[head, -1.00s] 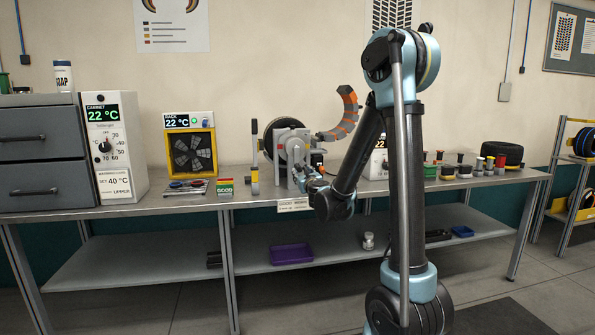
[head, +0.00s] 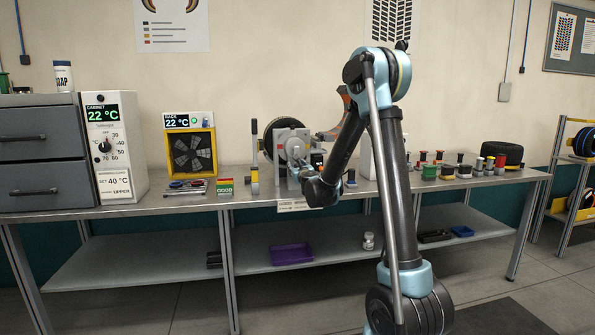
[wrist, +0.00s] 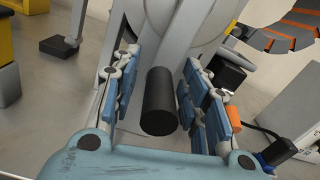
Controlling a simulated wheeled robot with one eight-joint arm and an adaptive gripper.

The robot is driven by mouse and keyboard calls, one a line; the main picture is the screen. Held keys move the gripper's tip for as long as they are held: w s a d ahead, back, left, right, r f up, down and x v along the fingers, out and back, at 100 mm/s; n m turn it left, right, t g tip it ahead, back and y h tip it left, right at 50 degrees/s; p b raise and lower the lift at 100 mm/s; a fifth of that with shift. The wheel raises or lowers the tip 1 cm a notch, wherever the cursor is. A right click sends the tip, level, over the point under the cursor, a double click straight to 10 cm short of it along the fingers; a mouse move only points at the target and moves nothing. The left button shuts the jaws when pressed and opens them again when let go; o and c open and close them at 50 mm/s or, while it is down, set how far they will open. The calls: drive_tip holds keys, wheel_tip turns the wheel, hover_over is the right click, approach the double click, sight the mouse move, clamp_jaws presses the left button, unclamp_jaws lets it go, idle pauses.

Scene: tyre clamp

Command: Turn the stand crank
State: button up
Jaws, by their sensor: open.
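The grey tyre stand (head: 288,142) stands on the workbench with a dark tyre (head: 268,137) behind it. In the wrist view the crank's black cylindrical handle (wrist: 159,103) points toward the camera, in front of a pale grey arm and disc (wrist: 180,25). My gripper (wrist: 160,95) is open, with its blue-padded fingers on either side of the handle. A gap shows between the handle and the pads on both sides. In the head view my gripper (head: 303,170) is in front of the stand, and the handle is hidden or too small to make out.
An orange-and-grey curved segment strip (wrist: 290,28) is to the right of the stand. A yellow fan rack (head: 190,152) and a cabinet (head: 123,150) stand at the left. Several small coloured containers and another tyre (head: 502,153) are on the bench (head: 400,188) at the right.

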clamp_jaws()
drive_tip(key=shift+a, duration=0.3)
idle(0.3)
drive_tip(key=shift+s+a, duration=0.1)
drive_tip(key=shift+a, duration=0.05)
